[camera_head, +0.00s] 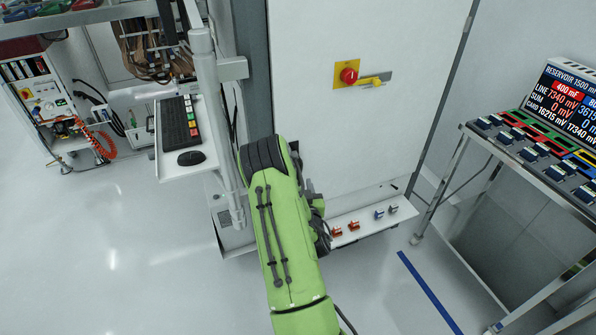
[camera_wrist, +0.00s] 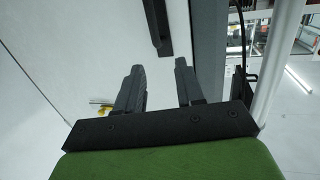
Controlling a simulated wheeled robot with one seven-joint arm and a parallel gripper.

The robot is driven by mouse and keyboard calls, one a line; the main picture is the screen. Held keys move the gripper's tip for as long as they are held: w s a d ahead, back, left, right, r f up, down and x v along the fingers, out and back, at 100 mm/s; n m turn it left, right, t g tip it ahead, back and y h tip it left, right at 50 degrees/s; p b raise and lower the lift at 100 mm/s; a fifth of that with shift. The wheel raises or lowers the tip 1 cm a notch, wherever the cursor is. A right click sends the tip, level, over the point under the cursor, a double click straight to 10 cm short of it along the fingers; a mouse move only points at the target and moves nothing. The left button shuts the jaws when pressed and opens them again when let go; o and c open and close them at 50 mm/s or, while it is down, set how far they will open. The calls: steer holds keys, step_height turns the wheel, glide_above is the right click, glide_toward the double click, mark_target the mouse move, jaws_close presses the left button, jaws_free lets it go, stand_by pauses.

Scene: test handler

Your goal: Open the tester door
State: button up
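The tester door appears to be the large white panel (camera_head: 390,130) in the middle of the head view. It looks flush with its surround. A dark upright bar (camera_wrist: 158,25), handle-like, shows at the top of the wrist view on or near the white panel (camera_wrist: 95,45). My gripper (camera_wrist: 160,70) is open, its two dark fingers apart with nothing between them. The bar lies beyond the fingertips, roughly in line with the gap; I see no contact. In the head view my green arm hides most of the gripper and the lower left of the panel.
A red knob (camera_head: 349,75) on a yellow plate and a yellow lever (camera_head: 370,81) sit on the panel. A keyboard shelf (camera_head: 172,168) is left of my arm. A low ledge (camera_head: 360,219) holds small fittings. A display cart (camera_head: 460,150) stands right.

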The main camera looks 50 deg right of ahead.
mark_target(299, 167)
steer(key=s+f+t, duration=0.1)
steer(key=s+f, duration=0.2)
steer(key=shift+n+t, duration=0.3)
steer(key=shift+n, duration=0.2)
steer(key=x, duration=1.5)
steer(key=shift+w+a+f, duration=0.1)
steer(key=shift+w+f, duration=0.15)
steer(key=shift+w, duration=0.05)
jaws_close()
